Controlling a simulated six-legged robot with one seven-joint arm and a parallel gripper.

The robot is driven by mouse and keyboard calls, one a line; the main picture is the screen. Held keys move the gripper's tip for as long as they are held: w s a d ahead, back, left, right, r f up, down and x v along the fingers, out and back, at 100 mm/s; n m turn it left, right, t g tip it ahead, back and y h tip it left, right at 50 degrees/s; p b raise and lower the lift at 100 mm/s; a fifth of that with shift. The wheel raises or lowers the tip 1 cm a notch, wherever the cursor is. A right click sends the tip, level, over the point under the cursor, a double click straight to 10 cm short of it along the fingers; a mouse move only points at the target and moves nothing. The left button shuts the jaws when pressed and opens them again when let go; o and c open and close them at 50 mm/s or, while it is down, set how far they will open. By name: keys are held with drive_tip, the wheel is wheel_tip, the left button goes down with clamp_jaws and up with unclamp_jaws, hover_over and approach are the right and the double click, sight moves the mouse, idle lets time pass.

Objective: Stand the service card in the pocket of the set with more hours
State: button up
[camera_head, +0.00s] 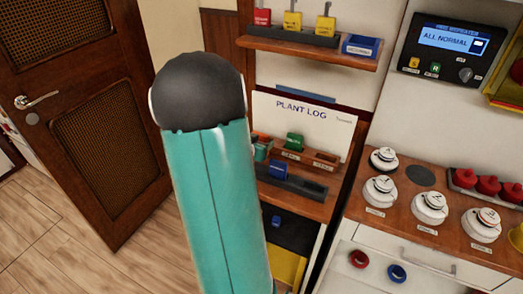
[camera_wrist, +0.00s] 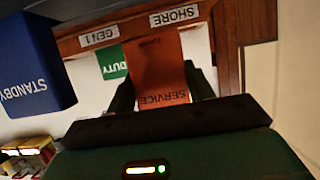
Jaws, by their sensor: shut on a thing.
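The orange service card (camera_wrist: 160,75) is held between the two fingers of my gripper (camera_wrist: 162,88), which is shut on it. In the wrist view its far end overlaps the wooden pocket rack (camera_wrist: 140,22), between the labels GEN 1 (camera_wrist: 99,37) and SHORE (camera_wrist: 174,15); I cannot tell whether it is inside a pocket. The green DUTY card (camera_wrist: 112,63) is beside it, by GEN 1. The head view shows the rack (camera_head: 318,160) and green card (camera_head: 294,141) under the PLANT LOG board (camera_head: 302,112), whose hours are not legible. My arm hides most of the gripper there.
A blue STANDBY card (camera_wrist: 35,65) is close to my gripper at the left of the wrist view; the blue card (camera_head: 278,169) stands in a dark holder (camera_head: 305,187) below the rack. A shelf (camera_head: 310,52) with coloured tags is above. A counter with white dials (camera_head: 380,190) is right.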

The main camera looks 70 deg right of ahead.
drive_tip(key=shift+d+f, duration=0.45)
drive_tip(key=shift+f, duration=0.05)
drive_tip(key=shift+d+f, duration=0.15)
drive_tip(key=shift+f, duration=1.5)
drive_tip(key=shift+f, duration=0.1)
drive_tip(key=o, duration=1)
drive_tip(key=shift+c, duration=0.2)
